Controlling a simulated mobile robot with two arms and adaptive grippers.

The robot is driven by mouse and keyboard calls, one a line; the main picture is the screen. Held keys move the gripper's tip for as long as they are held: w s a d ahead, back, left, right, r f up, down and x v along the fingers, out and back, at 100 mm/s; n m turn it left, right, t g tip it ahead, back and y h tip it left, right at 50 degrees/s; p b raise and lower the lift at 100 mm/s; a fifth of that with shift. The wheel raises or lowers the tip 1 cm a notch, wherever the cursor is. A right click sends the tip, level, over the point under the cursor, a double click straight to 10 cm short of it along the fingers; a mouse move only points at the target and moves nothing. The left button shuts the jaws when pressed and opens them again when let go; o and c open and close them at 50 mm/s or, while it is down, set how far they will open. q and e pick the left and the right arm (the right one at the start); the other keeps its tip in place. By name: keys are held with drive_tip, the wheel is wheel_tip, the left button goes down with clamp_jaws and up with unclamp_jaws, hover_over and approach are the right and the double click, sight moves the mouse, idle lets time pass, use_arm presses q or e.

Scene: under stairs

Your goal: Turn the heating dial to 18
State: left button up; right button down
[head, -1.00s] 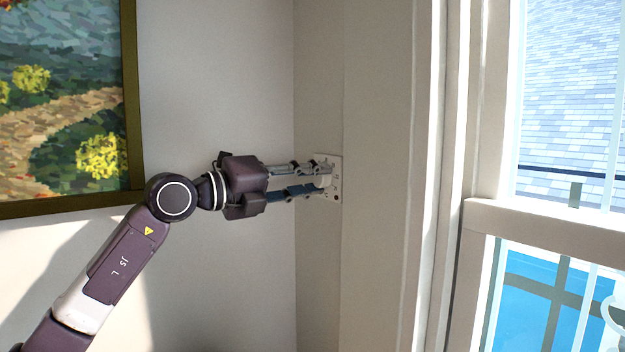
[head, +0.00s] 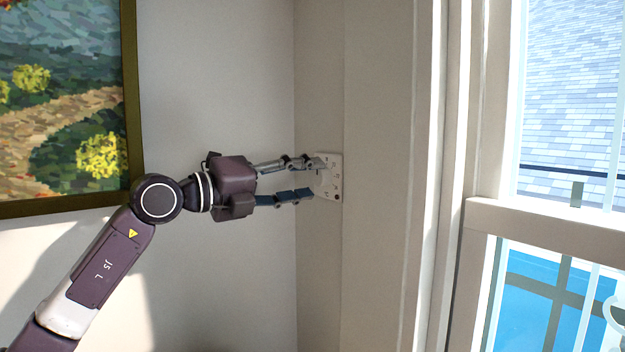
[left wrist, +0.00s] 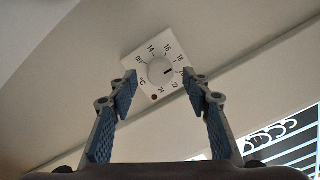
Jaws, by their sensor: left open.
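The heating dial is a white square plate (head: 333,187) on the narrow wall strip in the corner. In the left wrist view its round white knob (left wrist: 157,72) sits amid a ring of black numbers. The knob's dark mark points right, between 18 and 22; the number there is hard to read beside a fingertip. My left gripper (head: 315,178) is open in front of the plate. Its two blue-padded fingers (left wrist: 160,82) stand either side of the knob in the wrist view, with a gap around it. My right gripper is not in view.
A framed landscape painting (head: 65,110) hangs on the wall at left. A white window frame (head: 540,222) stands at right. The wall between the painting and the dial is bare.

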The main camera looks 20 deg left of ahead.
use_arm(q)
drive_tip(key=v, duration=1)
